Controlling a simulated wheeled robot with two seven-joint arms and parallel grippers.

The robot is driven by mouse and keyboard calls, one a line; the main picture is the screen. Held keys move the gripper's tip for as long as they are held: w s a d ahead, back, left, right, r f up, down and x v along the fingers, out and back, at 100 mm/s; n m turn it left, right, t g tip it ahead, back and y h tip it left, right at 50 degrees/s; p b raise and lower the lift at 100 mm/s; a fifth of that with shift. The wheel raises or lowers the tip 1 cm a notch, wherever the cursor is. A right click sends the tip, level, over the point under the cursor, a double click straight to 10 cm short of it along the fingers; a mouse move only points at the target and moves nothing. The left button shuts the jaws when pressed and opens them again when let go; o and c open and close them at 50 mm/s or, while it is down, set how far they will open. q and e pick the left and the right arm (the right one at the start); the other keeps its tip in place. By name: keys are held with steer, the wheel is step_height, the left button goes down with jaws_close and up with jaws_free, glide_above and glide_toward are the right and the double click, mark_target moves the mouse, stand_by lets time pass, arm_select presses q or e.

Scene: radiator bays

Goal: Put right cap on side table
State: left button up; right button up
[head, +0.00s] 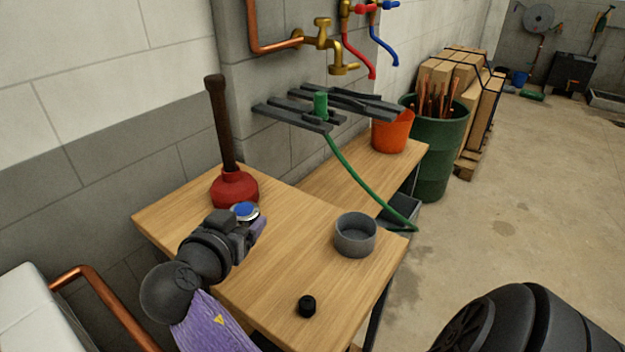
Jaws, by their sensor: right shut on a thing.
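The side table has a light wooden top (285,265) and stands against the block wall. My right gripper (248,228) is over its left part, on the purple arm from the lower left. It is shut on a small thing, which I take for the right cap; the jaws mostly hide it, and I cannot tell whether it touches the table. A small round blue and silver thing (244,210) shows just beyond the jaws, partly covered. A small black cap (307,307) lies near the table's front. My left gripper is not in view.
A red plunger (234,188) stands at the back left of the tabletop. A grey round bowl (355,235) stands at its right. A green hose (358,180) hangs down to the right edge. The wood between bowl and black cap is bare.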

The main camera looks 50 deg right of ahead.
mark_target(250, 275)
step_height(250, 275, down, 10)
steer(key=b, duration=0.4)
steer(key=shift+a+r, duration=0.1)
steer(key=shift+r, duration=0.15)
steer(key=shift+f, duration=0.15)
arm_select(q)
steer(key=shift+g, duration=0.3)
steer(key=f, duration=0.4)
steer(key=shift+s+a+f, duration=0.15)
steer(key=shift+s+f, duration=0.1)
arm_select(e)
steer(key=o, duration=1.2)
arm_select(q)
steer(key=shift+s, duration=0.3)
